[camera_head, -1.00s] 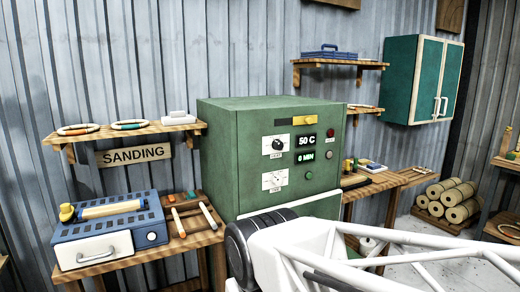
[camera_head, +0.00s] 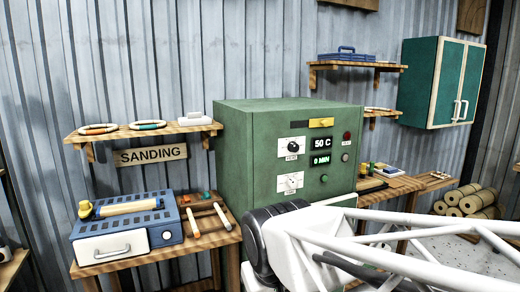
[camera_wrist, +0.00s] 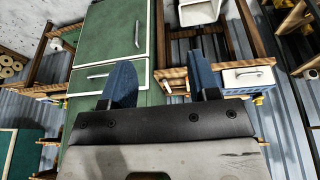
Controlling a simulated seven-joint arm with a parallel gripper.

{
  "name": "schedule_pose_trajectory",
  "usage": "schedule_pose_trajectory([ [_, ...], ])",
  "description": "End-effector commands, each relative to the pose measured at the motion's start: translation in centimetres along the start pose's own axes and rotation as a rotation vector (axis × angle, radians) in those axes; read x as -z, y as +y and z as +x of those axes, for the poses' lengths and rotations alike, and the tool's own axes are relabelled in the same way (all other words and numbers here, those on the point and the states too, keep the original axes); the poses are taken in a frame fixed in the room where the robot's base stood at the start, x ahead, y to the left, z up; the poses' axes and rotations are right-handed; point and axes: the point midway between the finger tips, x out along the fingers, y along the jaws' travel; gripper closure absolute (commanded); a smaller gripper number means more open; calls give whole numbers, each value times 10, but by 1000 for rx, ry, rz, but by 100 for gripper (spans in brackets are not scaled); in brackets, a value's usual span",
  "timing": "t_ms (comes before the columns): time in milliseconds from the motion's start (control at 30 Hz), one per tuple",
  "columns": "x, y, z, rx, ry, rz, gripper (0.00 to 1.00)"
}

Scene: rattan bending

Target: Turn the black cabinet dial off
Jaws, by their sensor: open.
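The green cabinet (camera_head: 245,150) stands against the metal wall in the head view. Its black dial (camera_head: 293,146) sits on a white plate at the upper left of the front panel; its exact setting is too small to read. A white dial (camera_head: 291,182) is below it. The displays beside them read 50 C (camera_head: 321,142) and 0 MIN (camera_head: 320,160). My gripper (camera_wrist: 161,70) shows in the wrist view, its two blue fingers apart and nothing between them. It is outside the head view, and the black dial is not visible in the wrist view.
My white arm crosses the lower right of the head view, in front of the cabinet. A blue sander box (camera_head: 127,228) lies on the left bench, under a wooden shelf (camera_head: 140,132). A teal wall cabinet (camera_head: 440,85) hangs at right.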

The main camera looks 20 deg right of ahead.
Motion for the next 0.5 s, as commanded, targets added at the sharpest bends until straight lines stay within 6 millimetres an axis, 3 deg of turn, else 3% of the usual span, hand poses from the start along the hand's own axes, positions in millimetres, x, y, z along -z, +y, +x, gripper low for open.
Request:
schedule_pose_trajectory([
  [267,108,48,3,-101,220,42,33],
  [500,211,104,6,-180,447,51,33],
])
